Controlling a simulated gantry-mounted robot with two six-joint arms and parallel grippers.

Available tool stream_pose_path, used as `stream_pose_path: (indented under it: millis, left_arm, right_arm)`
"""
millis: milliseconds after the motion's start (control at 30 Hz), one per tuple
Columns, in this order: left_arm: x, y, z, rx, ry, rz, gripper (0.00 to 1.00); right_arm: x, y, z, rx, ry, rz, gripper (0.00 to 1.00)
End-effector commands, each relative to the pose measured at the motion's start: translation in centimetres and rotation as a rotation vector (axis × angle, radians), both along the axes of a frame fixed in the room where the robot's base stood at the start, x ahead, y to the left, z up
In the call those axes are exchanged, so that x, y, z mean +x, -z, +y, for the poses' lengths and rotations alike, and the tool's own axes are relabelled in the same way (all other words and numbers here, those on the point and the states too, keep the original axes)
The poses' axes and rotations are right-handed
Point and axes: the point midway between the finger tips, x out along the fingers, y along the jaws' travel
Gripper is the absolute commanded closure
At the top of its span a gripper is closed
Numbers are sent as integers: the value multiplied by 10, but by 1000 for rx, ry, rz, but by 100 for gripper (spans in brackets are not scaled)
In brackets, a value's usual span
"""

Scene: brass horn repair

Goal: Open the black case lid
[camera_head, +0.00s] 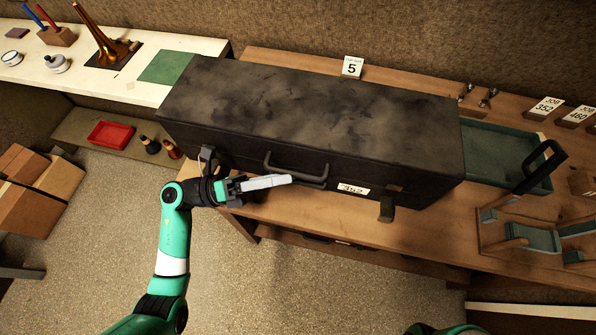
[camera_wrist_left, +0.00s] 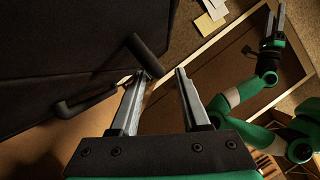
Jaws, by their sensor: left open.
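The black case (camera_head: 310,110) lies on the wooden bench with its lid shut. Its front has a carry handle (camera_head: 297,170), a left latch (camera_head: 207,157), a right latch (camera_head: 387,208) and a pale label. My left gripper (camera_head: 290,180) is open and empty in front of the case, by the handle, its fingers pointing right along the front.
A green-grey tray (camera_head: 490,150) with a black handle stands right of the case. Wooden holders (camera_head: 535,238) sit on the bench's right end. A white shelf (camera_head: 110,60) with a horn bell is at back left. Cardboard boxes (camera_head: 35,190) stand on the floor at left.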

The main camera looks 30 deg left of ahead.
Motion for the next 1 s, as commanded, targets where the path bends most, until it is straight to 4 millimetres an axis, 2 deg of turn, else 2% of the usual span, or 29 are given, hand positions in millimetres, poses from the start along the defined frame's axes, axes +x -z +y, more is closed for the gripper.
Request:
stream_pose_path:
  millis: [33,200,500,567,767,800,1000]
  left_arm:
    - [4,-2,-10,1,6,-1,54]
    - [16,-7,-27,1,2,-1,54]
    - [19,-8,-31,0,-1,-1,54]
    - [19,-8,-31,0,-1,-1,61]
    - [19,-8,-31,0,-1,-1,97]
    - [19,-8,-30,0,-1,-1,100]
    - [19,-8,-30,0,-1,-1,100]
  right_arm:
    - [0,1,0,0,0,0,48]
    - [0,2,0,0,0,0,48]
    - [0,2,0,0,0,0,48]
    - [0,2,0,0,0,0,48]
    - [0,2,0,0,0,0,48]
    - [0,2,0,0,0,0,48]
    - [0,2,0,0,0,0,48]
